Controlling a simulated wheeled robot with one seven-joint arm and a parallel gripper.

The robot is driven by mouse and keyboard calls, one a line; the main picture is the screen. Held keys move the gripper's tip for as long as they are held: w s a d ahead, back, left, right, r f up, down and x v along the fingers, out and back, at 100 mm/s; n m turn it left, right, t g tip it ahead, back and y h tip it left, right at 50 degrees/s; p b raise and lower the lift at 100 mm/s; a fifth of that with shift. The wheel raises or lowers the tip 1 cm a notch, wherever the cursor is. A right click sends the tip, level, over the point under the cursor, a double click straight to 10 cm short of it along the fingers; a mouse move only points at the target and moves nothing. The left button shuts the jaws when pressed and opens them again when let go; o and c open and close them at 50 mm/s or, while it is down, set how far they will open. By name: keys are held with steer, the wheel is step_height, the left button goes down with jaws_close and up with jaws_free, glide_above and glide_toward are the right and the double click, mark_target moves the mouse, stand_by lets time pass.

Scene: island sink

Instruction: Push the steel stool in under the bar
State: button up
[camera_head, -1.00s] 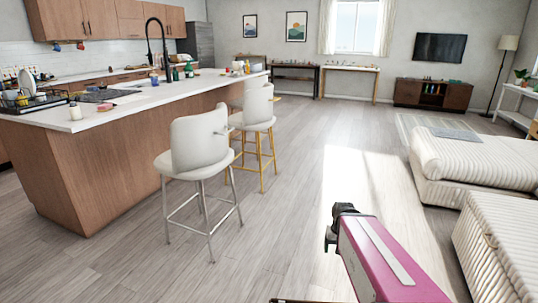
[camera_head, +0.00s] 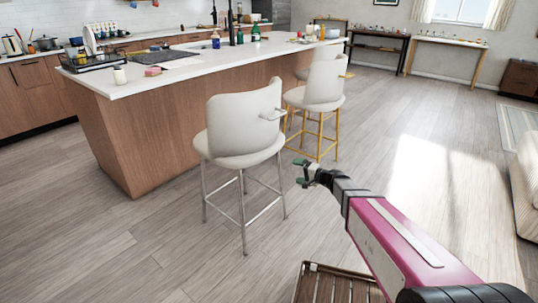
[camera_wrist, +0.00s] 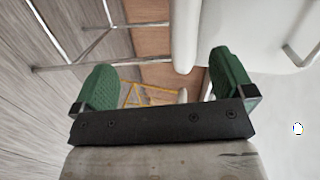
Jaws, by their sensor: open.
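The steel stool (camera_head: 243,125) has a white padded seat and back on thin silver legs. It stands upright on the floor beside the long side of the bar (camera_head: 150,140), with its back towards the room. A small metal handle sticks out behind its backrest. My gripper (camera_head: 301,172) is open and empty, in the air just right of the stool, apart from it in the head view. In the wrist view my gripper's green fingers (camera_wrist: 165,80) are spread.
A second white stool with gold legs (camera_head: 320,95) stands farther along the bar. Bottles, a dish rack (camera_head: 92,60) and a sink tap are on the countertop. A pale sofa (camera_head: 528,190) is at the right edge.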

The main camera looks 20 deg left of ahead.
mark_target(269, 153)
steer(key=w+a, duration=0.3)
steer(key=a, duration=0.3)
steer(key=w+a+m+t+y, duration=0.1)
steer(key=w+a, duration=0.2)
steer(key=a, duration=0.3)
steer(key=w+a+r+m+t, duration=0.1)
steer(key=w+a, duration=0.2)
steer(key=a, duration=0.3)
steer(key=shift+w+a, duration=0.15)
steer(key=shift+w, duration=0.25)
steer(key=shift+c, duration=0.3)
steer(key=c, duration=1.7)
steer(key=shift+o, duration=0.2)
